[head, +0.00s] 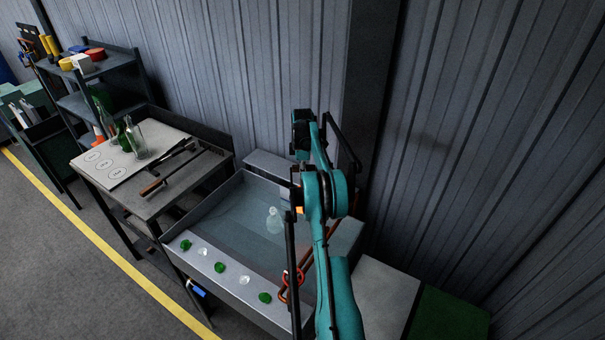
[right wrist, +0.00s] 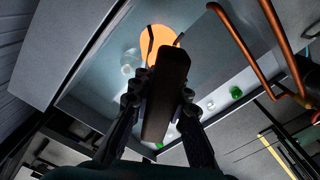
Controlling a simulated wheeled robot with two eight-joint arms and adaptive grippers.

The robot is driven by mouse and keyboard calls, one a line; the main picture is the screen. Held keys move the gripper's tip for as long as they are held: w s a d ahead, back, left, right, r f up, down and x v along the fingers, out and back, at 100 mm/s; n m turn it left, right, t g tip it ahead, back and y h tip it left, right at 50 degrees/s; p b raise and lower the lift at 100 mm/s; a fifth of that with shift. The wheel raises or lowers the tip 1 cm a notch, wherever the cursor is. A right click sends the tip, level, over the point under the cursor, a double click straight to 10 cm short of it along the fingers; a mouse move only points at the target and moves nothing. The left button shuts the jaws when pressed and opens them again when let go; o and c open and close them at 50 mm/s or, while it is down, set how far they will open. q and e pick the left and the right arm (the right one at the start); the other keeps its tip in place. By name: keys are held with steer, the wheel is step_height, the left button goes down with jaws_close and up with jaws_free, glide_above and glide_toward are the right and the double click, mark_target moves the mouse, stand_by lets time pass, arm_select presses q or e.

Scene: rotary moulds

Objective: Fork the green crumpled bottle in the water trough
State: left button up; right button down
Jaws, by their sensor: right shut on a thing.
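My right gripper (right wrist: 160,100) is shut on a dark handle (right wrist: 170,75), with thin prongs showing beyond it, held over the water trough (head: 215,272). An orange patch (right wrist: 158,38) shows behind the prongs; I cannot tell whether it belongs to the tool. In the head view my right arm hides most of the gripper. A pale, clear crumpled bottle (head: 275,220) lies in the trough's water; it also shows in the right wrist view (right wrist: 128,62). I see no green bottle in the water; part of the trough is hidden behind my arm. My left gripper is out of view.
Green and clear lumps (head: 219,267) line the trough's front ledge. An orange-red pipe (head: 300,265) runs at its right side. A table (head: 118,175) on the left bears upright bottles (head: 138,143) and long tools (head: 165,178). A corrugated wall (head: 240,70) stands behind.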

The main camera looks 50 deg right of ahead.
step_height(320, 180, down, 24)
steer(key=b, duration=1.5)
steer(key=shift+f+b, duration=0.8)
steer(key=shift+f, duration=0.35)
stand_by(0.5)
steer(key=shift+a, duration=0.1)
steer(key=w+a, duration=0.5)
steer(key=w, duration=0.1)
steer(key=shift+w+a+b, duration=0.15)
steer(key=shift+a+b, duration=0.15)
stand_by(1.1)
steer(key=shift+r+p, duration=1.5)
steer(key=shift+r, duration=1.5)
